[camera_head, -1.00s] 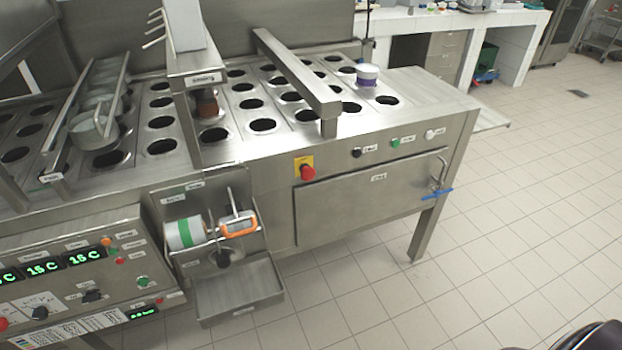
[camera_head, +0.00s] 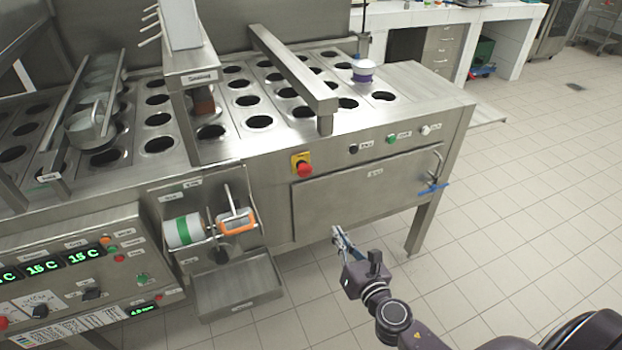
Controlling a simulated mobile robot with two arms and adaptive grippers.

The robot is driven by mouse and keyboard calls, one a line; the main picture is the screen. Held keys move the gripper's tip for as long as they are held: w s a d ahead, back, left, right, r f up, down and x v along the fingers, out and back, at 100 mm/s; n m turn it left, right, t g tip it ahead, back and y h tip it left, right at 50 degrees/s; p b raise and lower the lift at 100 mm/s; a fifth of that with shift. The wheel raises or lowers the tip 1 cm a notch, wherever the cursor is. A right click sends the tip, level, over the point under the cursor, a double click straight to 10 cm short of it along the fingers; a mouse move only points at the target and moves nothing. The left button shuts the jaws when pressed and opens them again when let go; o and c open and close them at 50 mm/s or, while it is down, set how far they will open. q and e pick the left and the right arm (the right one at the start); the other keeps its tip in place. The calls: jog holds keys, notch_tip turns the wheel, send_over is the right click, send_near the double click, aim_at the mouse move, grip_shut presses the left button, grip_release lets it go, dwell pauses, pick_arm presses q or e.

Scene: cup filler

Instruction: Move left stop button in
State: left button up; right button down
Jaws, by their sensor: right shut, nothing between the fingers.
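A red stop button (camera_head: 304,169) on a yellow plate sits on the front of the steel cup filler machine, near its middle. Another red button (camera_head: 3,323) shows at the lower left edge of the control panel; I cannot tell if it is a stop button. My right gripper (camera_head: 338,236) is shut and empty. My left gripper is not in view.
The control panel (camera_head: 85,270) with green displays is at the left. A steel tray (camera_head: 238,285) and an orange-handled roller (camera_head: 236,222) stick out from the machine. A blue handle (camera_head: 432,187) is at the door's right. The tiled floor (camera_head: 530,220) at right is open.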

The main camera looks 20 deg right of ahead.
notch_tip(320, 180, up, 8)
jog(key=a+n+t, duration=0.1)
jog(key=n, duration=0.2)
jog(key=shift+w+a+f+t+y, duration=0.15)
jog(key=shift+w+f+t+y, duration=0.1)
jog(key=shift+w+t+y, duration=0.05)
jog(key=shift+w, duration=0.1)
jog(key=p, duration=0.1)
send_near(307, 173)
jog(key=w, duration=0.6)
jog(key=shift+w, duration=0.5)
